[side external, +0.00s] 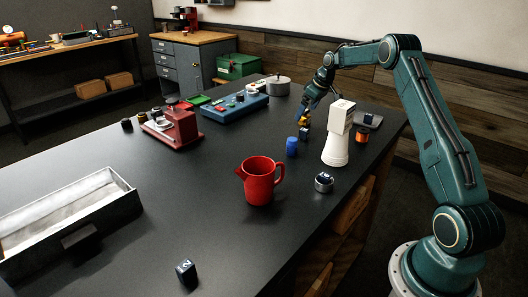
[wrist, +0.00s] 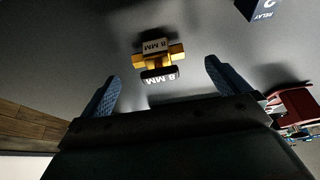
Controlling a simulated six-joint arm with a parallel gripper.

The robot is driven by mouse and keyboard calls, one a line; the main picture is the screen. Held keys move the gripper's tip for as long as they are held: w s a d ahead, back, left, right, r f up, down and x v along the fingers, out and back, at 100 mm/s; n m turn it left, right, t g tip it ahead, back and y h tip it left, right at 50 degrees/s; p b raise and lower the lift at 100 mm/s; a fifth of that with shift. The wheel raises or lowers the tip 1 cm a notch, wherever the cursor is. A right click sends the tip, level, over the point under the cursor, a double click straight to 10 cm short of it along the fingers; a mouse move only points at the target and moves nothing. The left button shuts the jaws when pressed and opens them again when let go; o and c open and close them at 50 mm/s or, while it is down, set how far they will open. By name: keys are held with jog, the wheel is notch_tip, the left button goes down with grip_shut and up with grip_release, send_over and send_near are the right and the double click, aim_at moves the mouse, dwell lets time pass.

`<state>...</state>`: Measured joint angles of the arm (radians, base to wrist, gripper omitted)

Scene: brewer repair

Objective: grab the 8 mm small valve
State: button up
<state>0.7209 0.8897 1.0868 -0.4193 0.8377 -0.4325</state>
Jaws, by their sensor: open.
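My gripper (wrist: 162,71) is open, with one blue finger to each side of the valve in that picture. The valve appears just beyond the fingertips, and I see no contact. In the side view my gripper (side external: 306,117) points down low over the far right part of the table. Yellow shows at its tips there, too small to tell apart from the valve.
A blue cylinder (side external: 292,146) and a white grinder-like stand (side external: 336,148) are close to my gripper. A red jug (side external: 260,182) and a labelled metal ring (side external: 324,182) stand nearer. A relay block (wrist: 264,8) lies at the wrist view's upper right. The table's middle is clear.

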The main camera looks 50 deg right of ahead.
aim_at(306, 111)
jog(key=shift+x, duration=1.05)
jog(key=shift+c, duration=0.2)
jog(key=c, duration=1)
jog(key=shift+r, duration=0.2)
jog(key=shift+r, duration=4.85)
